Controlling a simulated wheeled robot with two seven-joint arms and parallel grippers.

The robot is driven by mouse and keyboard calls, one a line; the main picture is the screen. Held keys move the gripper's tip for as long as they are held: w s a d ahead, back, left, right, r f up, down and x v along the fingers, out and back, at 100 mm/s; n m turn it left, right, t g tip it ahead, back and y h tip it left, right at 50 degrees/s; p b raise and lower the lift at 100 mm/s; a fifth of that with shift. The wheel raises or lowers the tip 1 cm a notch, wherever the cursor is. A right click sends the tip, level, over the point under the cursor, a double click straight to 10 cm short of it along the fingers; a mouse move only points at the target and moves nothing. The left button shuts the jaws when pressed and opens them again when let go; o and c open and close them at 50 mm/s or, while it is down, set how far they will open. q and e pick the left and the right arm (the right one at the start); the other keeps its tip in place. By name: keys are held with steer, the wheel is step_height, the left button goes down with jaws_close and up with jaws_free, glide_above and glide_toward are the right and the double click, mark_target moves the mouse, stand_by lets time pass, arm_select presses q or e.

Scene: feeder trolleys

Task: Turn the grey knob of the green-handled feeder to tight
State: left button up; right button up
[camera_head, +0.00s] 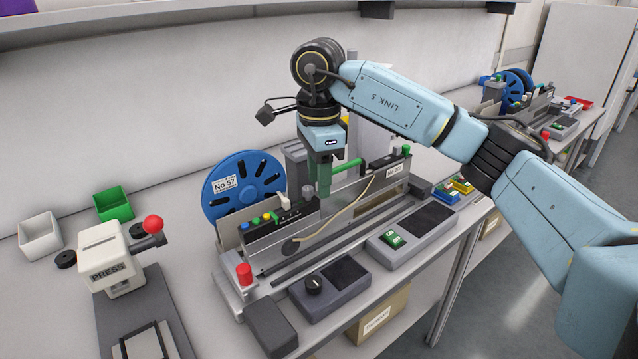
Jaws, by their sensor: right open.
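The feeder with a green handle (349,165) stands on the bench in the middle of the view. My right gripper (322,190) points down at this feeder, just left of the green handle. It is open; whether its fingers touch anything I cannot tell. My left gripper is not in view.
A blue reel (244,186) marked No 57 stands left of the feeder. A press (112,260) with a red ball lever stands at the left, near a white bin (40,236) and a green bin (114,206).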

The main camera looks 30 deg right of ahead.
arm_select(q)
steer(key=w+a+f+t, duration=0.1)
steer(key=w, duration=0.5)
arm_select(e)
steer(key=shift+f, duration=0.85)
steer(key=shift+a, duration=0.1)
steer(key=shift+w+a, duration=0.1)
steer(key=c, duration=0.3)
steer(key=shift+a, duration=0.25)
steer(key=c, duration=0.5)
steer(key=shift+a, duration=0.15)
jaws_close()
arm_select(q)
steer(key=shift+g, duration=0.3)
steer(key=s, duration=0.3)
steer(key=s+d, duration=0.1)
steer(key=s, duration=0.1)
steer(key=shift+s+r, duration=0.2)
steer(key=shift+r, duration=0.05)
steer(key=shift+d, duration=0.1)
arm_select(e)
steer(key=shift+r, duration=0.1)
